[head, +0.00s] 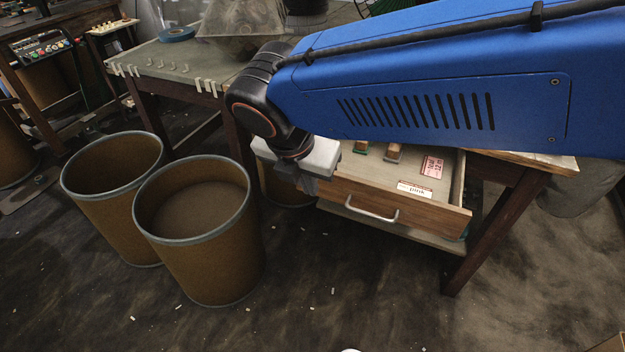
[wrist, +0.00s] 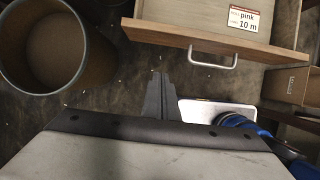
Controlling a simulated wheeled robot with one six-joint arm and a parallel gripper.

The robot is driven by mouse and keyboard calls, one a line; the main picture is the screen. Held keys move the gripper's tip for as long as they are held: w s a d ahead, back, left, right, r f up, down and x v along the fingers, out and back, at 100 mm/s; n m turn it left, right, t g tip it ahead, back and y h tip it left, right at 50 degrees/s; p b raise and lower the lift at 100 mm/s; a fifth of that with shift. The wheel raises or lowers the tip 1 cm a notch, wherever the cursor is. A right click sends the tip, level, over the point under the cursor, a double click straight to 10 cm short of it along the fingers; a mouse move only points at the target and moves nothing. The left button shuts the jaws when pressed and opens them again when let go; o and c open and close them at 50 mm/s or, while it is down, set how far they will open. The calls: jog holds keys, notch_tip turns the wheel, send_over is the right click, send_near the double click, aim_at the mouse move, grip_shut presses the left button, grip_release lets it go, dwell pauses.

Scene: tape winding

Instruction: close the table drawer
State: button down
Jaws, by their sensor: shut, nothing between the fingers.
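The table drawer stands open, pulled out from under the worktable, with its wooden front (head: 430,212) facing the room. A pale metal handle (head: 371,210) is on that front; it also shows in the wrist view (wrist: 212,62). My gripper (head: 309,186) is shut and empty, by the left end of the drawer front in the head view. In the wrist view my gripper's fingertips (wrist: 158,74) are together, over the floor in front of the drawer front (wrist: 180,36) and left of the handle. They look apart from both. My arm hides part of the drawer and table.
Inside the drawer are a label reading "pink" (head: 414,191), a red label (head: 432,167) and small wooden blocks (head: 394,153). Two open brown drums (head: 200,250) (head: 105,215) stand left of the drawer. The floor in front is mostly clear, with small scraps.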

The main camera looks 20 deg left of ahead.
aim_at(323, 186)
jog(key=shift+w+d+f, duration=0.15)
jog(key=shift+w+f, duration=3.3)
jog(key=shift+f, duration=0.1)
jog(key=w, duration=1.9)
jog(key=shift+w+d, duration=0.3)
jog(key=shift+d, duration=0.05)
jog(key=shift+s, duration=0.1)
